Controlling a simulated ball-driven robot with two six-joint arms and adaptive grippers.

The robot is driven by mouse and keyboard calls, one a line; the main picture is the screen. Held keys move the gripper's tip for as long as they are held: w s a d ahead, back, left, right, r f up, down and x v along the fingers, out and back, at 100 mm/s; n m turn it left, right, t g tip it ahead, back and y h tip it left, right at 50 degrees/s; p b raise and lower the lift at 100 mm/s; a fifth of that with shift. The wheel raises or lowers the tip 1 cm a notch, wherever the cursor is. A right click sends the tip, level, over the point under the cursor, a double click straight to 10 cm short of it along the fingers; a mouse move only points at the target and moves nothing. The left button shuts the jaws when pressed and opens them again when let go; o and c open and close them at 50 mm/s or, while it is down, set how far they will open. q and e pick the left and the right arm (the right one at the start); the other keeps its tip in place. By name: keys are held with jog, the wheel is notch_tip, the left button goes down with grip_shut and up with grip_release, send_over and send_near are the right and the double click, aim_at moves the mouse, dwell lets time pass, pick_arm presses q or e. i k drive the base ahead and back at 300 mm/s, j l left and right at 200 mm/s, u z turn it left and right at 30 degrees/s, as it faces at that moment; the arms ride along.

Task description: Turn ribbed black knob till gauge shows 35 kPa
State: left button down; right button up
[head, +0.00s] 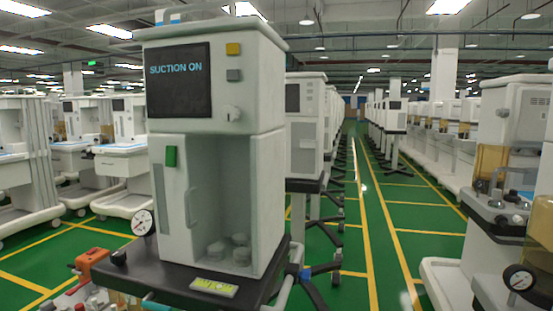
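The near cart stands left of centre, its dark screen (179,80) reading "SUCTION ON". A small round white gauge (142,222) sits at the left edge of its black worktop (180,284). The gauge has a dark needle, but its scale is too small to read. A black knob (119,257) sits just below and left of the gauge; its ribbing cannot be made out. Neither of my grippers shows in the head view, so nothing is seen touching the knob.
An orange fitting (91,260) and other hardware crowd the lower left near the knob. A yellow-green label box (214,287) lies on the worktop's front. Another cart at right carries a black-rimmed gauge (518,278). The green aisle floor (405,220) between the rows is open.

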aim_at(119, 257)
jog(key=j+z, duration=0.25)
jog(key=j, duration=0.45)
jog(key=j+z, duration=0.35)
jog(key=j, duration=0.55)
